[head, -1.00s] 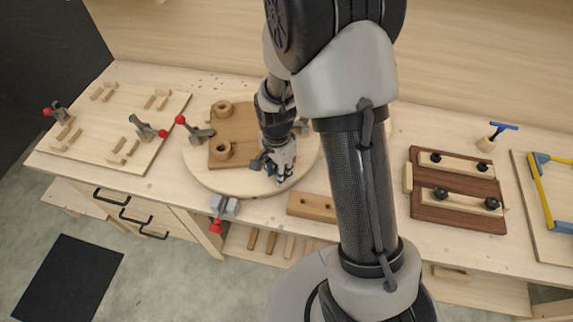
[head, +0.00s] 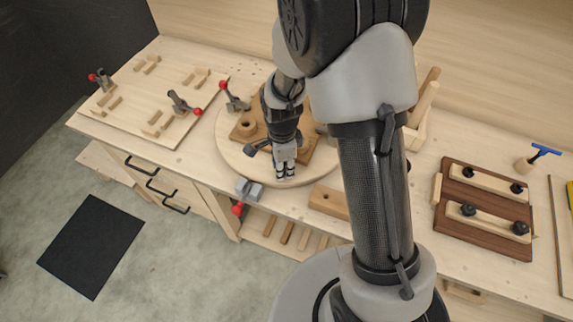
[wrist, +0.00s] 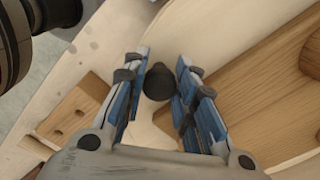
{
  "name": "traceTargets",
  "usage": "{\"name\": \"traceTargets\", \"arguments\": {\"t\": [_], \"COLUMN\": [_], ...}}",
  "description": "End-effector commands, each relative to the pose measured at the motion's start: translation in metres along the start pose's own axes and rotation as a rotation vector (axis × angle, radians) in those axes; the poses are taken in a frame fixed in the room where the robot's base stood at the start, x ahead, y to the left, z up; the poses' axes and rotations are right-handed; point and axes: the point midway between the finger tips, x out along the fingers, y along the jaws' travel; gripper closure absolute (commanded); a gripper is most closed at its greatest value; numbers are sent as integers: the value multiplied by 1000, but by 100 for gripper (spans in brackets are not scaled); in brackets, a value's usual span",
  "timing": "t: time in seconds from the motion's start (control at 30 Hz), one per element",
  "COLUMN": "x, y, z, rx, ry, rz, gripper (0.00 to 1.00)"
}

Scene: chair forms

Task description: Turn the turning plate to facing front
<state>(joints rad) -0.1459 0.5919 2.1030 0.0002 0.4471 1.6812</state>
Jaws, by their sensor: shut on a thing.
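The turning plate (head: 232,163) is a round, pale wooden disc on the bench, left of my arm in the head view. A brown wooden board (head: 309,146) with a round wooden cup lies on it, tilted to the bench edge and partly hidden by my arm. My gripper (head: 285,174) points down at the plate's front rim. In the wrist view, my gripper's blue-grey fingers (wrist: 160,92) are on both sides of a dark knob (wrist: 158,82), shut on it. The knob's base is hidden. In the head view, the gripper hides the knob.
A grey clamp with a red tip (head: 249,191) is at the bench edge just in front of the plate. Another red-tipped clamp (head: 235,101) stands at the plate's back left. A wooden block (head: 328,201) lies right of the gripper. A dark brown fixture (head: 484,232) is farther right.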

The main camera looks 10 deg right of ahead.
Motion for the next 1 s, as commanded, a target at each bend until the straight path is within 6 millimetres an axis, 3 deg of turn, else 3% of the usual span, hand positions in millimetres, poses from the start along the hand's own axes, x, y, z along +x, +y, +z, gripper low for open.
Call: {"name": "traceTargets", "arguments": {"t": [0.47, 0.5, 0.6, 1.0], "x": [0, 0, 0, -6], "y": [0, 0, 0, -1], "z": [2, 2, 2, 1], "rx": [9, 9, 8, 7], "ry": [-1, -1, -1, 0], "rz": [0, 0, 0, -3], "gripper": [100, 72, 66, 65]}}
